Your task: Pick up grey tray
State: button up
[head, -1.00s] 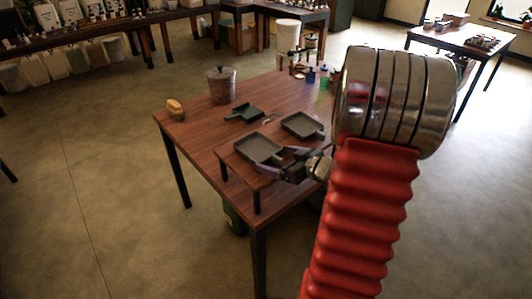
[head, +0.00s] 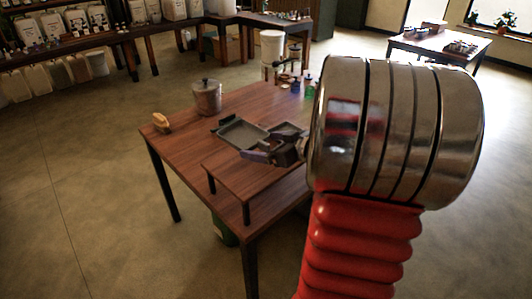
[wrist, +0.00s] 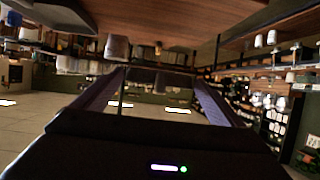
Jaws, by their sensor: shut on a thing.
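A grey tray (head: 242,133) is in the head view, above the wooden table, with its near end at my gripper (head: 258,149). My gripper is shut on this tray, though the exact grip is partly hidden by the fingers. A second grey tray (head: 288,128) lies just to the right, partly hidden behind my gripper and arm.
A low wooden stand (head: 245,178) on the table (head: 180,150) has a bare front part. A lidded metal pot (head: 206,97) and a small brush-like thing (head: 161,123) stand at the back left. A dark green tray edge (head: 221,123) shows behind the held tray.

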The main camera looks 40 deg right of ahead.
aim_at(232, 140)
jog(key=shift+r, duration=0.1)
dwell(0.5)
jog(key=shift+w+a, duration=0.2)
jog(key=shift+w, duration=0.05)
jog(key=w+a, duration=0.6)
jog(key=shift+w+r, duration=0.3)
jog(key=shift+r, duration=0.05)
jog(key=w+a+f, duration=0.2)
jog(key=a, duration=0.6)
jog(key=w+a+f, duration=0.2)
jog(key=a+f, duration=0.1)
jog(key=a, duration=0.5)
jog(key=w+a+f+m+h, duration=0.1)
jog(key=w+a+f, duration=0.1)
jog(key=a, duration=0.6)
jog(key=shift+a+f, duration=0.15)
jog(key=shift+f, duration=0.55)
jog(key=shift+s, duration=0.15)
